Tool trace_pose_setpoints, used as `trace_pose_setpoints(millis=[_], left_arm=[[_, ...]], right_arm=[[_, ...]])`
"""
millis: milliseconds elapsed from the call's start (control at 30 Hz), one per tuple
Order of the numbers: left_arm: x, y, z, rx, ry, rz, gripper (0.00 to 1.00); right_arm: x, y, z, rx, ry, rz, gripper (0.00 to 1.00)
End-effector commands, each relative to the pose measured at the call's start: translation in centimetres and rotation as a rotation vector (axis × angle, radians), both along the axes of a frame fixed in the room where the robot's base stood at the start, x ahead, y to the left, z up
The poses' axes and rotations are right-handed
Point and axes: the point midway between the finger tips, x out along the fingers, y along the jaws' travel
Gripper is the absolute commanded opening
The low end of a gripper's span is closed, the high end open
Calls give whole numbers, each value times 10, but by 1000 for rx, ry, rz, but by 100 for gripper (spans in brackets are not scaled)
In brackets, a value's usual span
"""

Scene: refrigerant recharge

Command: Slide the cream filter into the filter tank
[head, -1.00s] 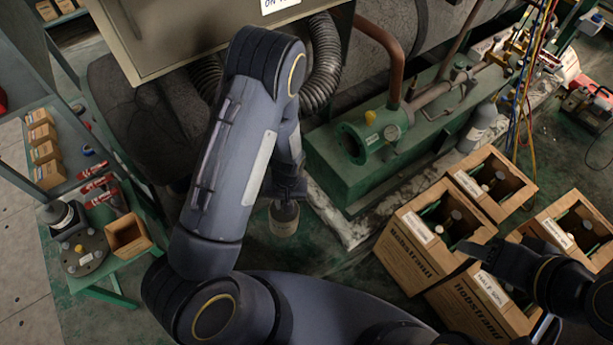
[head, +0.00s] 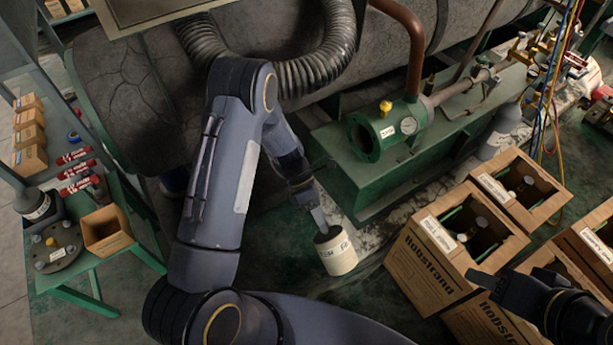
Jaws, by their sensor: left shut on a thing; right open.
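The cream filter (head: 337,253) is a short cylinder with dark print and a dark hole in its top end. My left gripper (head: 321,228) is shut on its upper rim and holds it slightly tilted, in front of the green tank assembly. The filter tank (head: 376,134) is a green horizontal cylinder with an open round flanged end facing left, a yellow cap on top and a small gauge. The filter is below and left of that opening, apart from it. My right gripper (head: 492,290) is at the lower right over the cardboard boxes, open and empty.
Cardboard boxes (head: 416,268) with cylinders inside fill the lower right. A grey bottle (head: 500,131) stands beside the green base. A green side table (head: 96,272) at left holds a round flange cover (head: 57,249) and an open box (head: 106,231). A ribbed hose (head: 318,72) hangs above.

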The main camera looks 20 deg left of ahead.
Motion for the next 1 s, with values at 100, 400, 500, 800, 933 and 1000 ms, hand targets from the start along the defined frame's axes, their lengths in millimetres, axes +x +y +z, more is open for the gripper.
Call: trace_pose_setpoints(millis=[100, 400, 500, 800, 933, 1000], left_arm=[[12, -2, -9, -81, 46, 192, 0], [54, 0, -15, -329, 100, 690, 0], [72, 7, -16, -423, 90, 854, 0], [126, 50, -18, -666, -12, 1254, 0], [142, 72, -17, -734, -63, 1365, 0], [148, 80, -16, -759, -84, 1407, 0]], right_arm=[[0, 0, -23, 0, 0, 0, 44], [0, 0, -70, 0, 0, 0, 44], [0, 0, -88, 0, 0, 0, 44], [0, 0, -137, 0, 0, 0, 44], [0, 0, -152, 0, 0, 0, 44], [0, 0, -156, 0, 0, 0, 44]])
